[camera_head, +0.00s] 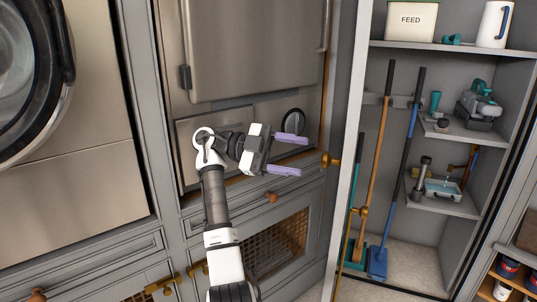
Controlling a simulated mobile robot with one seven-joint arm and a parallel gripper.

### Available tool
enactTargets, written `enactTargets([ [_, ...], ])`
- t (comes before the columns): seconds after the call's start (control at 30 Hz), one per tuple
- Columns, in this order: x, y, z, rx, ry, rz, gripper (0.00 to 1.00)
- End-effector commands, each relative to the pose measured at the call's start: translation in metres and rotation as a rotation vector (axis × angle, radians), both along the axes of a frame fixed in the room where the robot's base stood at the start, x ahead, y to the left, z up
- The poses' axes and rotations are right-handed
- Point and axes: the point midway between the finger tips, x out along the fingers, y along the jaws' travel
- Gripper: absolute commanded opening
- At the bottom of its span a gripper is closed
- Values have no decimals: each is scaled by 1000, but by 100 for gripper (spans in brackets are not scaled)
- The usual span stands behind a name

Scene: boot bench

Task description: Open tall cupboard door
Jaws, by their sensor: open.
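The tall cupboard (403,232) stands on the right with its inside in plain view. A narrow pale upright panel (347,120), which looks like its door seen nearly edge-on, stands at the cupboard's left side. The door looks open. A brass fitting (331,160) shows at the panel's left face, and another brass fitting (359,211) shows at its right. My gripper (297,155) is open and empty, with its two purple fingers pointing right toward the panel. A gap shows between the fingertips and the brass fitting. I cannot tell the depth between them.
Inside the cupboard are long-handled brooms (377,262), a FEED bin (410,20), a white jug (494,24) and shelves with small tools. A steel appliance (255,45) with a dark knob (292,123) is behind my arm. A mesh-front cabinet (278,245) is below.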

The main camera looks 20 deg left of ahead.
Motion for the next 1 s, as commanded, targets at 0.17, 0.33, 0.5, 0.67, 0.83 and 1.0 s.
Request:
enactTargets([
  [0.17,3,36,-1,2,4,6,55],
  [0.33,4,53,0,2,3,-1,55],
  [0.5,5,62,0,0,2,1,55],
  [0.67,5,65,0,-1,1,2,55],
  [0.83,5,65,0,-1,0,2,55],
  [1.0,9,62,1,4,18,33,55],
])
